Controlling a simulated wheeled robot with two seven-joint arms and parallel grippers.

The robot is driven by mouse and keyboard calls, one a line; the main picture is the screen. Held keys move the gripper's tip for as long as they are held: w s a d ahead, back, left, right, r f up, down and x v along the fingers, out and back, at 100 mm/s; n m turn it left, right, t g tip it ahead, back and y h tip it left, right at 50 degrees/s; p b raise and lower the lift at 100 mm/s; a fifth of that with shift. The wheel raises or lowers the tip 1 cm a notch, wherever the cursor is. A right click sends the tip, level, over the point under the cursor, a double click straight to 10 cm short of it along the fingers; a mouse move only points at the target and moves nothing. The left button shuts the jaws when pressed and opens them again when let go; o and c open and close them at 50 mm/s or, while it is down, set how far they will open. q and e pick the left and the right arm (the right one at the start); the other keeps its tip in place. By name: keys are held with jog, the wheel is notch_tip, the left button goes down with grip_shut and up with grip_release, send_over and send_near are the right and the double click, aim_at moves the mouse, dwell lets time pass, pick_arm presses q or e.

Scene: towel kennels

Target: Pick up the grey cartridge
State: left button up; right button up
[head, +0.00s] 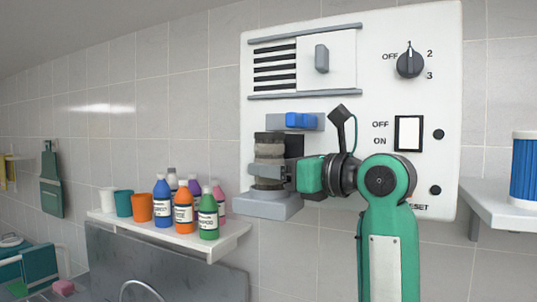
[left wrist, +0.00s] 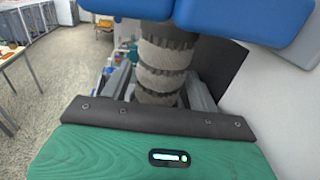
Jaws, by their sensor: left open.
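The grey cartridge (head: 270,153) is an upright, ribbed, dirty-looking cylinder with a dark top, in a grey holder (head: 268,207) on the white wall panel. A blue latch (head: 300,121) sits just above it. My left gripper (head: 264,172) is level with the cartridge's lower half, with a grey finger across its front. In the left wrist view the cartridge (left wrist: 164,62) stands between the two spread grey fingers (left wrist: 158,88); whether they touch it I cannot tell. Blue parts (left wrist: 235,15) cover its top there. My right gripper is not in view.
The white panel (head: 350,25) carries a vent slide, a rotary knob (head: 410,64) and an OFF/ON switch (head: 409,133). A shelf (head: 215,238) with cups and several bottles is left of the holder. Another shelf (head: 505,205) with a blue container is at right.

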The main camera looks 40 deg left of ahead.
pick_arm(q)
jog(key=shift+a, duration=0.1)
jog(key=shift+c, duration=0.2)
jog(key=c, duration=0.8)
jog(key=shift+r, duration=0.1)
